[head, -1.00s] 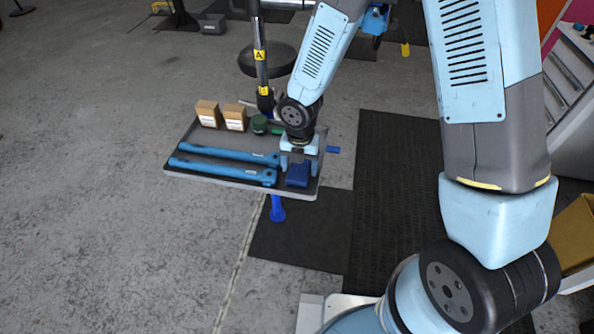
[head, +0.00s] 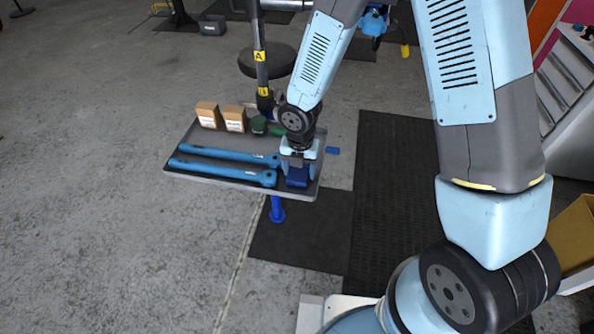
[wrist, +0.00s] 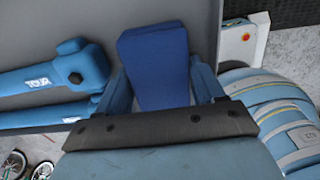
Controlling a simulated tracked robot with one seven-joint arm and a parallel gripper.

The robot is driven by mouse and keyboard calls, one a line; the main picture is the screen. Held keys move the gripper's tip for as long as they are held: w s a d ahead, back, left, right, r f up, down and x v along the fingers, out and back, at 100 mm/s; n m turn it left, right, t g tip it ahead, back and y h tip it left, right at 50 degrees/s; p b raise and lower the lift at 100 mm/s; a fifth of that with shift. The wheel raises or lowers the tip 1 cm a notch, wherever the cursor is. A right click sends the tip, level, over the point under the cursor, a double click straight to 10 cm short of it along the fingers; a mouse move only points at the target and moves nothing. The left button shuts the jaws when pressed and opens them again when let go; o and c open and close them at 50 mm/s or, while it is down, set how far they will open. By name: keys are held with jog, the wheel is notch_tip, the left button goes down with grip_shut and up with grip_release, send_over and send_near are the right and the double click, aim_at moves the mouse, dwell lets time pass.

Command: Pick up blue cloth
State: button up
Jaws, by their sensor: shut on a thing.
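The blue cloth (head: 297,180) is a dark blue folded block at the right front corner of the grey tray (head: 240,183). My gripper (head: 297,176) is above that corner, pointing down, with its fingers around the cloth. In the wrist view the cloth (wrist: 155,65) sits between the two fingers of my gripper (wrist: 163,90), which are shut on it. The cloth appears still at the tray's surface; whether it is lifted clear I cannot tell. The fingertips are partly hidden.
Two blue fork-like parts (head: 222,169) lie just left of my gripper. Two small boxes (head: 234,119), a dark green round item (head: 259,124) and a green item (head: 278,132) stand along the back. A black stand post (head: 261,70) rises behind the tray.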

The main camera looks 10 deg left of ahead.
jog(key=shift+r, duration=0.45)
notch_tip(320, 180, up, 2)
jog(key=shift+w+r, duration=0.1)
jog(key=shift+r, duration=0.1)
jog(key=s+r, duration=0.2)
jog(key=s+d+r, duration=0.1)
jog(key=s+r, duration=0.2)
jog(key=shift+d+r, duration=0.1)
jog(key=shift+r, duration=0.25)
jog(key=s+d+r, duration=0.1)
jog(key=s+r, duration=0.3)
jog(key=s, duration=0.4)
jog(key=shift+s+d, duration=0.35)
